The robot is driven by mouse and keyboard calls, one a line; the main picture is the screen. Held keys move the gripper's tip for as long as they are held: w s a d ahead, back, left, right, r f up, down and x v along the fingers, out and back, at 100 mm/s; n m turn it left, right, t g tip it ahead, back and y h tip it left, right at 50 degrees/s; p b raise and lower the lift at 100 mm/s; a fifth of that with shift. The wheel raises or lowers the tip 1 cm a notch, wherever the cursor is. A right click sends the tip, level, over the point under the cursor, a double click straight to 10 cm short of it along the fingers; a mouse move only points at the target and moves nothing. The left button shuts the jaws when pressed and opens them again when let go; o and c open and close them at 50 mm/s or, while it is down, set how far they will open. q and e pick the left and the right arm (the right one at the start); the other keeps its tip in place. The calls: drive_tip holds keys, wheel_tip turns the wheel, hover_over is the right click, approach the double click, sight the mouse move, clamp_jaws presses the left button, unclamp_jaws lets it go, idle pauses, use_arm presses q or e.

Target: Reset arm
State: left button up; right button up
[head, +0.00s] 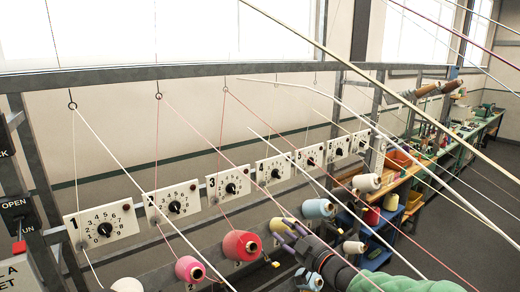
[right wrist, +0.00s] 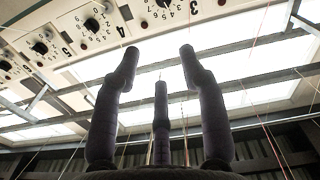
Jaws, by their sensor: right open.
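My right gripper (head: 284,230) shows at the lower middle of the head view, its dark purple fingers pointing up and left, close to the spools. In the right wrist view its three fingers (right wrist: 160,62) stand apart with nothing between them. The row of white numbered dial panels (head: 100,226) hangs on a rail beyond it, and panels also show upside down in the right wrist view (right wrist: 40,47). My left gripper is not in view.
Yarns run diagonally from rings on the grey overhead beam (head: 150,74) across the space around my arm. A red spool (head: 241,245), a pink spool (head: 189,269) and a light blue spool (head: 318,208) stand near the gripper. A switch box (head: 17,208) is at left.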

drive_tip(key=s+d+f+m+g+h+b, duration=0.1)
drive_tip(key=s+f+m+g+h+b, duration=0.2)
drive_tip(key=f, duration=1.2)
drive_tip(key=s+f+m+g+b, duration=0.15)
drive_tip(key=f+b, duration=0.45)
drive_tip(key=f, duration=1)
drive_tip(key=s+d+f+m+g+h+b, duration=0.1)
drive_tip(key=s+f+m+h+b, duration=0.2)
drive_tip(key=f, duration=1.2)
use_arm(q)
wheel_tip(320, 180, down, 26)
drive_tip(key=b, duration=1.3)
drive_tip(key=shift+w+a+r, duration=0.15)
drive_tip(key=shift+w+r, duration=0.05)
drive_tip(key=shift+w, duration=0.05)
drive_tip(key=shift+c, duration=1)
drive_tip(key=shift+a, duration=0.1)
use_arm(e)
drive_tip(key=s+f+m+g, duration=0.4)
drive_tip(key=s+f+g, duration=0.4)
drive_tip(key=s+f, duration=1.9)
wheel_tip(320, 180, down, 3)
drive_tip(key=shift+s+a+r+m+g+h, duration=0.2)
drive_tip(key=shift+s+a+m+g+h, duration=0.1)
drive_tip(key=shift+a+m+g, duration=0.05)
